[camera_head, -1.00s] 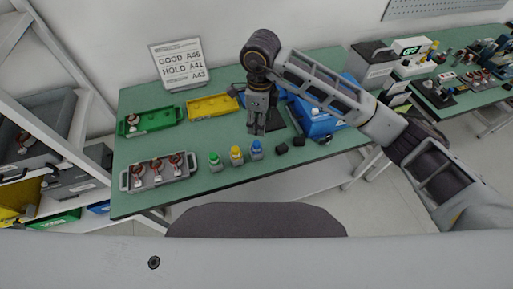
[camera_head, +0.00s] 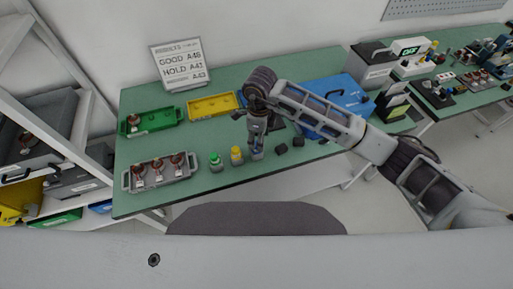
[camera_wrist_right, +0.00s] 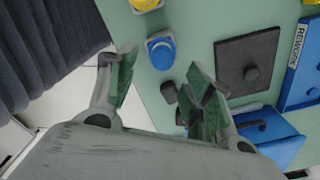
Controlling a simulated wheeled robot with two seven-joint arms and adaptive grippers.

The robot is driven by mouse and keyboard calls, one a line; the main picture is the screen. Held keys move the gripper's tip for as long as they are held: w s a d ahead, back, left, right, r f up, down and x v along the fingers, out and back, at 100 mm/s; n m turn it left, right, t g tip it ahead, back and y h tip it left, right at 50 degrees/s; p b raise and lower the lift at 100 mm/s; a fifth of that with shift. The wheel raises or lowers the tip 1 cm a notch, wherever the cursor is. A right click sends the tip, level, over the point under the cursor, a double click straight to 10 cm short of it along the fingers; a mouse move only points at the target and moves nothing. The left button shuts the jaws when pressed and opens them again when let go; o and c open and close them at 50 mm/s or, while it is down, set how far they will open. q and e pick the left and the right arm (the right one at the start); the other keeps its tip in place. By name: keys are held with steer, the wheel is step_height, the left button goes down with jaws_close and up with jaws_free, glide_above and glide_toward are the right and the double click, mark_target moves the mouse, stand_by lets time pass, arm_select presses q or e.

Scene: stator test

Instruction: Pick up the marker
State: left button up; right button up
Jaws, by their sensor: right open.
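Three small capped pieces that look like the markers stand in a row near the table's front edge. The green one (camera_head: 215,162) and the yellow one (camera_head: 237,156) are clear in the head view. The blue one is mostly hidden by my right gripper (camera_head: 257,148) there. In the right wrist view the blue one (camera_wrist_right: 161,52) stands upright beyond the open fingertips, with the yellow one (camera_wrist_right: 146,4) cut off at the top. My right gripper (camera_wrist_right: 163,82) is open and empty, low over the table by the blue one. My left gripper is not in view.
Two dark small blocks (camera_head: 298,142) lie just right of the gripper. A grey tray with several copper-topped parts (camera_head: 126,180) is at left. Green (camera_head: 160,130) and yellow (camera_head: 213,115) trays and a blue case (camera_head: 335,90) stand behind.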

steer(key=shift+f, duration=0.1)
steer(key=shift+a+f, duration=0.15)
steer(key=shift+f, duration=0.3)
steer(key=shift+w+a+f+p, duration=0.15)
steer(key=shift+f+p, duration=0.65)
steer(key=shift+f, duration=1.25)
steer(key=shift+c, duration=0.4)
steer(key=c, duration=1)
